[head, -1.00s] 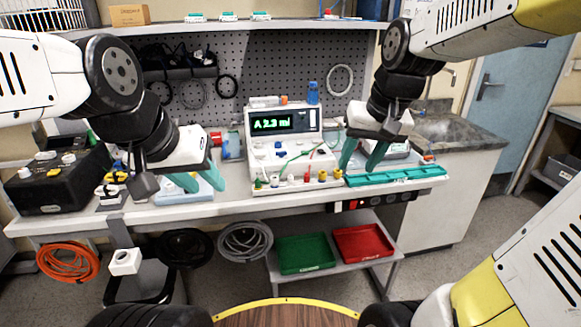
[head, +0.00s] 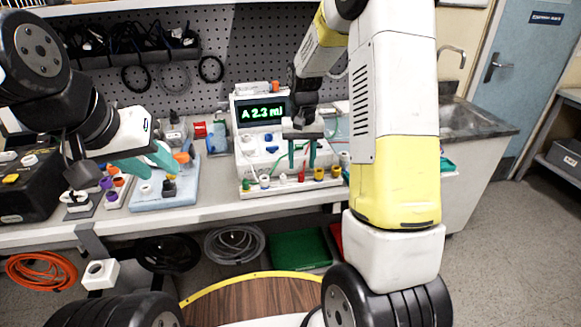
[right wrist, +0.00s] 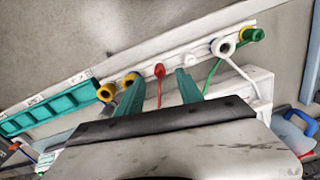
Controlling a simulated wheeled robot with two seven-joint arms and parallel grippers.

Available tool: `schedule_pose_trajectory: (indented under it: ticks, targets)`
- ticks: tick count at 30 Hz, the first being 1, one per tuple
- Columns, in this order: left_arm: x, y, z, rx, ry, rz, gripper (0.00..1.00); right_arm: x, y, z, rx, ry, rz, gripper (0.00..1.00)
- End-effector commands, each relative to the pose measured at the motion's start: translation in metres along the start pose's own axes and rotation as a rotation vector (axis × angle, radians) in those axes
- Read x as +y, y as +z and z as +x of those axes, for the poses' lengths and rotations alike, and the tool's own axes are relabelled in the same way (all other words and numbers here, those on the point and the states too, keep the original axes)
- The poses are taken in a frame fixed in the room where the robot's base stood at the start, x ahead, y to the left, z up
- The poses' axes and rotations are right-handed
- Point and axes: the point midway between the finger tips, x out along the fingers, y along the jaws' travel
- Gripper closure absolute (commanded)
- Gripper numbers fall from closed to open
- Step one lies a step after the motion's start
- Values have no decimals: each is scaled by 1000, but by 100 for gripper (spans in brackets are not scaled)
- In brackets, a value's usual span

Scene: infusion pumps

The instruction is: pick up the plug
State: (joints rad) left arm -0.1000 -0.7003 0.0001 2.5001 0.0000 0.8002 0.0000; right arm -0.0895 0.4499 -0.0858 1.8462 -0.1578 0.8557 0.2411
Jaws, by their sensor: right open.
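A red plug (right wrist: 159,71) with a red lead sits in the white strip at the front of the pump. It also shows in the head view (head: 301,177). My right gripper (head: 302,167) points down in front of the pump (head: 263,120). In the right wrist view its open fingers (right wrist: 160,82) lie on either side of the red plug and its lead, with nothing gripped. Whether they are level with the plug is hard to tell. My left gripper (head: 158,176) is open beside the light blue tray (head: 186,190), holding nothing visible.
Yellow (right wrist: 105,93), white (right wrist: 222,47) and green (right wrist: 252,34) connectors line the same strip near the right fingers. A green lead runs across the pump front. A teal tray (right wrist: 55,105) lies further along the bench. A black box (head: 28,190) stands at the left.

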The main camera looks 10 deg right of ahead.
Motion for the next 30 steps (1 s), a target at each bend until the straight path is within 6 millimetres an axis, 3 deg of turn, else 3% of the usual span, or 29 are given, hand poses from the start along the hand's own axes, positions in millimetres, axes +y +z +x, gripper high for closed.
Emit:
schedule_pose_trajectory:
  ticks: [7, 16, 17, 23, 30]
  targets:
    - [0, 0, 0, 0, 0, 0, 64, 0, 0, 37, -2, 0, 0, 57]
    - [0, 0, 0, 0, 0, 0, 64, 0, -1, 43, 2, -1, 0, 57]
    - [0, 0, 0, 0, 0, 0, 64, 0, -1, 43, 2, -1, 0, 59]
    - [0, 0, 0, 0, 0, 0, 64, 0, -1, 43, 1, -1, 0, 98]
    - [0, 0, 0, 0, 0, 0, 64, 0, -1, 43, 1, -1, 0, 100]
